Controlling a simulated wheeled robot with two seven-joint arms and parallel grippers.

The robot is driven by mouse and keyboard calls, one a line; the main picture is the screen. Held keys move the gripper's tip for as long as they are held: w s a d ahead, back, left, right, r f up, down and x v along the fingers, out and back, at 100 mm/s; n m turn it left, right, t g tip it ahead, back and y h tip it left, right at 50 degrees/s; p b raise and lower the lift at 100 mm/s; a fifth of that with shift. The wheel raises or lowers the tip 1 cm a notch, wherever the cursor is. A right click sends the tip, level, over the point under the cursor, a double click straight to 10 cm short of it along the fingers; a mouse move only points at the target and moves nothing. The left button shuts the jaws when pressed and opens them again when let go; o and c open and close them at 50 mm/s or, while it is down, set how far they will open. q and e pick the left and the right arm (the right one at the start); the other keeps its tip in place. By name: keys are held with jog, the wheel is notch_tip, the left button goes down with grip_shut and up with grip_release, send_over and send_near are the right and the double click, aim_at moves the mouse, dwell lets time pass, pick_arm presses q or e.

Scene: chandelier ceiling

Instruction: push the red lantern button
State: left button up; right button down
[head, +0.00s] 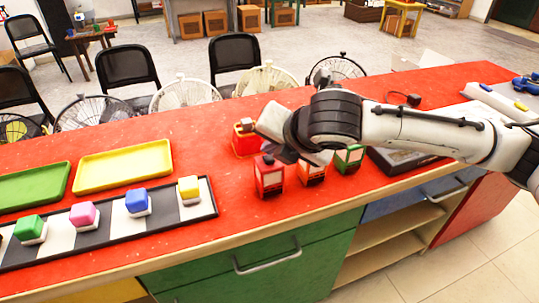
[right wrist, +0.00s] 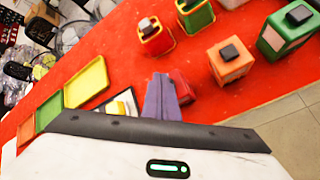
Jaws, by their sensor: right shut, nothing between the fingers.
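A red lantern (head: 268,179) with a dark top stands upright near the front of the red counter, left of an orange lantern (head: 312,174) and a green lantern (head: 349,158). A second red lantern (head: 245,140) stands farther back. My right gripper (head: 287,153) is shut and empty, just above and behind the front red lantern. In the right wrist view its fingers (right wrist: 161,97) point beside a red lantern (right wrist: 182,87), partly hidden there. I cannot tell whether they touch it. The button on its top is not clear. My left gripper is not in view.
A black and white strip (head: 166,217) bears several coloured cubes at the left. A yellow tray (head: 125,165) and a green tray (head: 36,186) lie behind it. Several fans (head: 187,93) line the far edge. A dark flat case (head: 400,160) lies right of the green lantern.

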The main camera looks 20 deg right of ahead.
aim_at(271, 165)
jog(key=shift+f, duration=0.25)
jog(key=shift+f, duration=0.3)
dwell(0.4)
jog(key=shift+r+p, duration=0.75)
jog(key=shift+p, duration=0.4)
notch_tip(271, 165, up, 4)
jog(key=p, duration=0.3)
jog(key=shift+f+p, duration=0.25)
jog(key=shift+p, duration=0.15)
notch_tip(271, 165, up, 2)
jog(key=shift+r+p, duration=0.25)
jog(key=shift+p, duration=0.55)
